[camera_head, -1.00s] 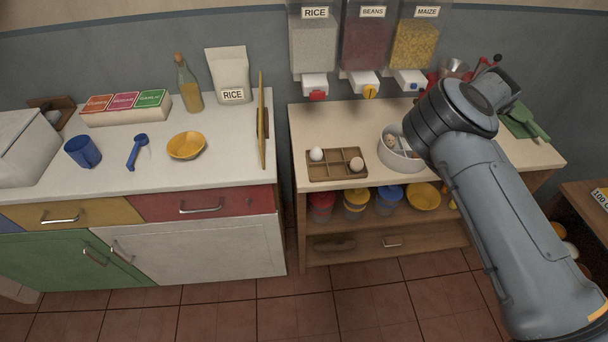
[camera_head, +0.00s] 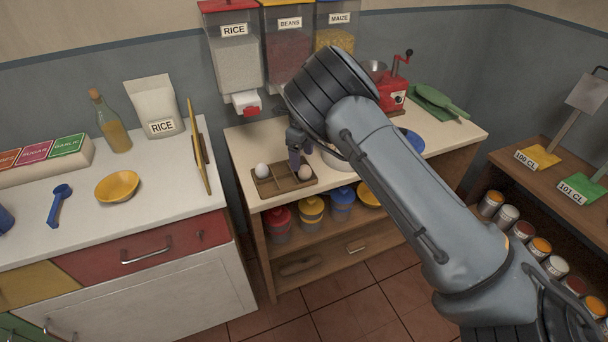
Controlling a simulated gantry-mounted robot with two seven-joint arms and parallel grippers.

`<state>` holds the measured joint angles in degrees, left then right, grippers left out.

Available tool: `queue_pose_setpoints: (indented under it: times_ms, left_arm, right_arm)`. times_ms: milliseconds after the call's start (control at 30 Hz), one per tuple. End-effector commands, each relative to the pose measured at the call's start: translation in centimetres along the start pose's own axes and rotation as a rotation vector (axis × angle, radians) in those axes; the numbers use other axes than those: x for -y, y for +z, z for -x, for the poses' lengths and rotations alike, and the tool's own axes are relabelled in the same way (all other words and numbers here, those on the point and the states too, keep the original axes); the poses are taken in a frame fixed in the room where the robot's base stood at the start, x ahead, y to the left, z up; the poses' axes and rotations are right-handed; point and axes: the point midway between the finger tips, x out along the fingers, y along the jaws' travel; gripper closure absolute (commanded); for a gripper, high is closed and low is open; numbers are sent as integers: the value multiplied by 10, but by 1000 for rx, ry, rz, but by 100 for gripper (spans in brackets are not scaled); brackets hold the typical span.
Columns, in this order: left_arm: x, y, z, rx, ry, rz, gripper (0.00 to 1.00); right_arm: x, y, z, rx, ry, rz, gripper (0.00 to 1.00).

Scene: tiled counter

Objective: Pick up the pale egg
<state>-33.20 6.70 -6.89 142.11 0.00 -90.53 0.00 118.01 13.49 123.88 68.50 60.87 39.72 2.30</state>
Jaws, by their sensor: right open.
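The pale egg (camera_head: 262,170) sits in the left part of a divided wooden tray (camera_head: 283,187) on the wooden counter. A browner egg (camera_head: 305,172) sits in the tray's right part. My right gripper (camera_head: 298,160) hangs down over the back of the tray, between the two eggs and closer to the browner one. It is open, with nothing seen between its fingers. Its arm hides much of the counter behind it. My left gripper is not in view.
A white bowl (camera_head: 334,161) stands right of the tray, partly hidden by my arm. Dispensers labelled rice (camera_head: 235,60), beans and maize hang above. A red grinder (camera_head: 394,92) and green scoop (camera_head: 440,103) are at the back right. A yellow board (camera_head: 197,147) stands on the white counter's edge.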

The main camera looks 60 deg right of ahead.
Motion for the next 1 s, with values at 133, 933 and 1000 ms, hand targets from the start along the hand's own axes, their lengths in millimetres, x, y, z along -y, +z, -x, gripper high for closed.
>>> queue_pose_setpoints:
  times_ms: [133,933,1000]
  left_arm:
    - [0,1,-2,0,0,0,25]
    - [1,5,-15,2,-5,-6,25]
    - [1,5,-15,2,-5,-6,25]
  right_arm:
    - [1,-1,-7,1,0,0,25]
    - [5,-6,-54,0,0,0,43]
    - [5,-6,-54,0,0,0,54]
